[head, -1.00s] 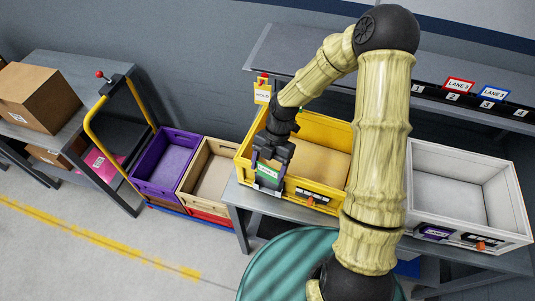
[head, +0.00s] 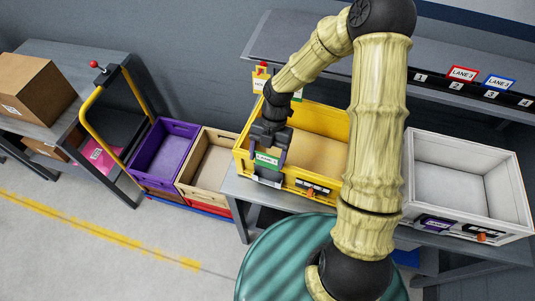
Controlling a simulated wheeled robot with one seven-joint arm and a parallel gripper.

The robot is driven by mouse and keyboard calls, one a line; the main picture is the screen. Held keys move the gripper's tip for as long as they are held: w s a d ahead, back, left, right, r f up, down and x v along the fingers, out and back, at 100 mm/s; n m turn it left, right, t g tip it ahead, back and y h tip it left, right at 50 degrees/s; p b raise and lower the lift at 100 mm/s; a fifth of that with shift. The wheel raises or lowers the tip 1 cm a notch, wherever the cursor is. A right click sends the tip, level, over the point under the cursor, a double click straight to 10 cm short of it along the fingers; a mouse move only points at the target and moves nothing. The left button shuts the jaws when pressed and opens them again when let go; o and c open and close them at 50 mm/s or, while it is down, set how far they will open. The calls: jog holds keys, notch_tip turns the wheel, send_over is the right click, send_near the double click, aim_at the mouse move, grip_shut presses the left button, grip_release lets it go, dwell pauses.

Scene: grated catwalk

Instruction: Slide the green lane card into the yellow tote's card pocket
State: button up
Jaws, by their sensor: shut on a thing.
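The yellow tote (head: 322,117) stands on a grey bench, open at the top and empty as far as I can see. My gripper (head: 267,166) is at the left part of its front face, pointing down. It is shut on the green lane card (head: 266,159), which is upright with its lettering facing out. The card is close in front of the tote's front wall, over a pale grey piece (head: 266,180). I cannot tell whether the card's lower edge is inside the pocket. The gripper hides that part of the wall.
A white tote (head: 462,215) with a purple card (head: 437,224) stands to the right. Purple (head: 163,184) and tan (head: 190,188) totes stand low at the left. A shelf with red (head: 463,74) and blue-edged (head: 498,83) lane cards runs behind.

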aim_at(268, 162)
jog(key=shift+f+b, duration=1.4)
jog(key=shift+f, duration=0.45)
jog(key=shift+p, duration=0.45)
dwell(0.4)
jog(key=shift+f, duration=0.3)
jog(key=o, duration=1.1)
jog(key=shift+r, duration=0.1)
jog(key=shift+r+p, duration=3.55)
jog(key=shift+r, duration=0.45)
